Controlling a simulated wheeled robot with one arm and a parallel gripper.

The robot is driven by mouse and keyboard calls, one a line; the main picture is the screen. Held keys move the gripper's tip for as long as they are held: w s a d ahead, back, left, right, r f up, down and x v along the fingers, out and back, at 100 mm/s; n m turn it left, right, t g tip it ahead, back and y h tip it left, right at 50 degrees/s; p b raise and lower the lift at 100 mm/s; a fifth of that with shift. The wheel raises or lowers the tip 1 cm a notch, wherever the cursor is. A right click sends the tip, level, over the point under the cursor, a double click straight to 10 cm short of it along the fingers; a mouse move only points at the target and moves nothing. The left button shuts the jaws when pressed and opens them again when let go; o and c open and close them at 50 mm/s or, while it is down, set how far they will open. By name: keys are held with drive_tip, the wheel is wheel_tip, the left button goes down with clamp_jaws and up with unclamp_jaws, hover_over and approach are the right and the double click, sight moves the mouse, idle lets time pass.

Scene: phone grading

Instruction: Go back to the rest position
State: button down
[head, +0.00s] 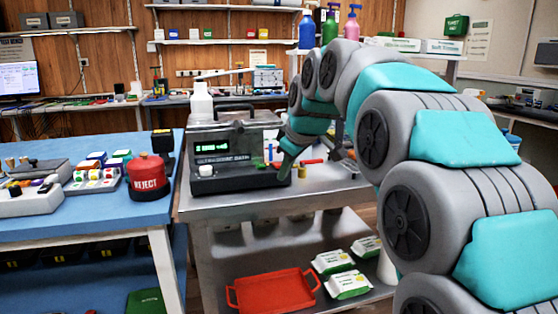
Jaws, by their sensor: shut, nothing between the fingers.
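My arm reaches in from the right, arches up and bends down over the metal cart. My gripper (284,177) is at the end of it, pointing down at the right front of the grey ultrasonic bath (230,183). It looks shut and holds nothing that I can see. Its fingertips are small and dark in this view, and I cannot tell whether they touch the bath. The bath has a lit green display and a handle on top.
Small red, green and yellow parts (311,162) lie right of the bath on the cart top (240,205). The lower shelf holds a red tray (272,292) and several wipe packs (333,261). A blue table (100,215) at left bears a red REJECT container (149,178).

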drive_tip(key=s+d+f+m+g+h, duration=0.1)
drive_tip(key=s+d+f+m+g, duration=0.1)
drive_tip(key=s+f, duration=0.6)
drive_tip(key=s+d+f+m+g+h, duration=0.1)
drive_tip(key=s+d+f+m+g, duration=0.2)
drive_tip(key=s, duration=1.7)
drive_tip(key=s+d+f+m+g, duration=0.2)
drive_tip(key=s+d+f+m, duration=0.4)
drive_tip(key=s+f, duration=0.8)
drive_tip(key=s+d, duration=0.1)
drive_tip(key=d, duration=0.2)
drive_tip(key=shift+g+h, duration=0.4)
drive_tip(key=shift+d+f, duration=0.1)
idle(3.0)
